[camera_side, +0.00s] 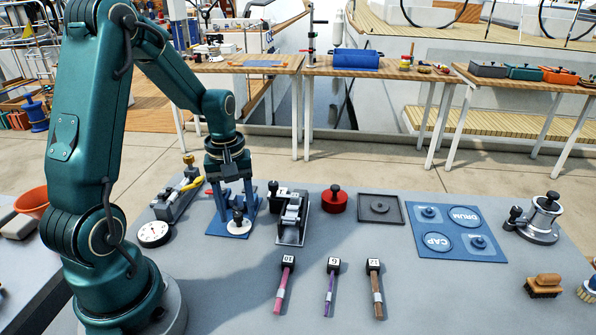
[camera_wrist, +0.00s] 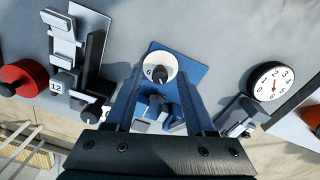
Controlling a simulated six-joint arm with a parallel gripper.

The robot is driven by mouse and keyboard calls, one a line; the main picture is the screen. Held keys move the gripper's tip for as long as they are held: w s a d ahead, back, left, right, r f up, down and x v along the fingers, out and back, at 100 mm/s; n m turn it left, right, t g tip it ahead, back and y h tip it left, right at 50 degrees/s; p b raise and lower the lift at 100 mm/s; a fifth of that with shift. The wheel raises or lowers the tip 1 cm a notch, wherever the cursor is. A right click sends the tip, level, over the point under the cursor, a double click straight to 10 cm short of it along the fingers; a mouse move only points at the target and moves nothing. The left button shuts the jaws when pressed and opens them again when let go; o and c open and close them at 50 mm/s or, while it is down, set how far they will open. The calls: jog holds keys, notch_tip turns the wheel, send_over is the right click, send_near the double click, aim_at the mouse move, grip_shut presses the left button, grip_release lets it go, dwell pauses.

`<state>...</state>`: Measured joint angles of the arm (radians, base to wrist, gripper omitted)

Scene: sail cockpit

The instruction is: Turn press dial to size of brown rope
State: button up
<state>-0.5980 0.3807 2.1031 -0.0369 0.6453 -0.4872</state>
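The press (camera_side: 217,226) has a blue base with a white round dial (camera_side: 238,227) at its front, topped by a black knob with a light cap. In the wrist view the dial (camera_wrist: 154,58) shows a 6 beside the knob (camera_wrist: 160,76). My gripper (camera_side: 236,208) points down over the press, fingers apart on either side of the knob; I see no contact. It also shows in the wrist view (camera_wrist: 160,72). The brown rope (camera_side: 376,290) lies at the front with a black tag (camera_side: 374,264) reading 12. Part of the press is hidden by my fingers.
A purple rope (camera_side: 329,292) tagged 6 and a pink rope (camera_side: 283,288) tagged 10 lie left of the brown one. A lever tool (camera_side: 292,222) stands close right of the press, and a round gauge (camera_side: 153,234) lies left. A red pot (camera_side: 335,202) stands beyond.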

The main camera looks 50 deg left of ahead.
aim_at(237, 214)
jog(key=shift+r, duration=0.1)
jog(key=shift+r, duration=2.5)
